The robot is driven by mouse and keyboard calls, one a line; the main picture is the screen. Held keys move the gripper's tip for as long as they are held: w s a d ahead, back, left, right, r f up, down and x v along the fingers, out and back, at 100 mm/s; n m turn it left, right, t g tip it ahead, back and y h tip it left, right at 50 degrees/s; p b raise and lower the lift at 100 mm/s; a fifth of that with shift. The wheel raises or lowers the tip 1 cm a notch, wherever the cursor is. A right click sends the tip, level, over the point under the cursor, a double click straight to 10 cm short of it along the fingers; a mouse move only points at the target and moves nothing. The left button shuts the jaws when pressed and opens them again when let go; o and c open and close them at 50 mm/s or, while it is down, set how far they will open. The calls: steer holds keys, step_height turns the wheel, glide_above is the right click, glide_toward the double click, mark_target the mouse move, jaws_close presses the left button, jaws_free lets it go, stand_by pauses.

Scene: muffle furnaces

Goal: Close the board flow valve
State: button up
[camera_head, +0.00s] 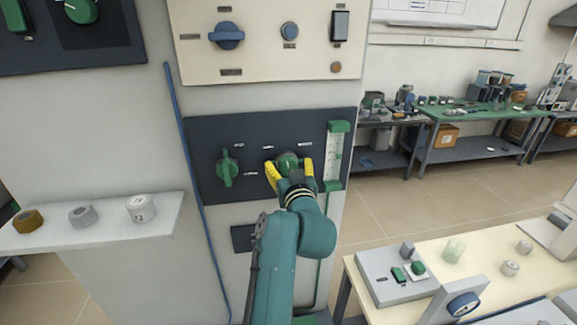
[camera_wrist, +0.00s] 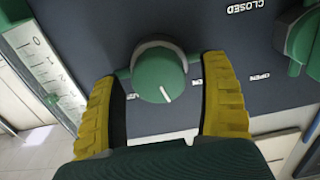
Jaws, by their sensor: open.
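A dark panel (camera_head: 205,140) on the grey cabinet carries two green knobs and a flow tube (camera_head: 335,157) with green ends. The round green knob (camera_head: 286,160) beside the tube lies between the two yellow fingers of my gripper (camera_head: 289,170). In the wrist view, this knob (camera_wrist: 160,75) has a white pointer line toward the picture bottom. The fingers stand on both sides of it, open, with small gaps visible. The other green knob (camera_head: 227,167), with a bar handle, is at the left. In the wrist view, "CLOSED" and "OPEN" labels appear upside down near that knob (camera_wrist: 302,42).
A cream panel (camera_head: 265,55) with a blue knob (camera_head: 227,36) is above. A shelf (camera_head: 100,228) with several small containers sticks out at the left. A bench (camera_head: 400,300) with devices stands at the lower right. The floor between is clear.

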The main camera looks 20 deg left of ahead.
steer(key=shift+c, duration=0.2)
steer(key=c, duration=1.1)
steer(key=shift+m, duration=0.3)
steer(key=shift+c, duration=0.3)
steer(key=m+p, duration=0.2)
steer(key=m, duration=0.2)
steer(key=shift+r, duration=0.2)
steer(key=m+p, duration=0.3)
steer(key=m, duration=0.3)
steer(key=shift+d+m+p, duration=0.15)
steer(key=shift+m+p, duration=0.25)
steer(key=m+p, duration=0.2)
steer(key=m, duration=0.2)
steer(key=shift+w+f, duration=0.1)
steer(key=shift+f+m+p, duration=0.15)
steer(key=shift+m+p, duration=0.5)
steer(key=shift+m, duration=0.6)
steer(key=shift+f+m+p, duration=0.1)
steer(key=shift+m+p, duration=0.5)
steer(key=shift+m, duration=0.65)
steer(key=shift+f, duration=0.1)
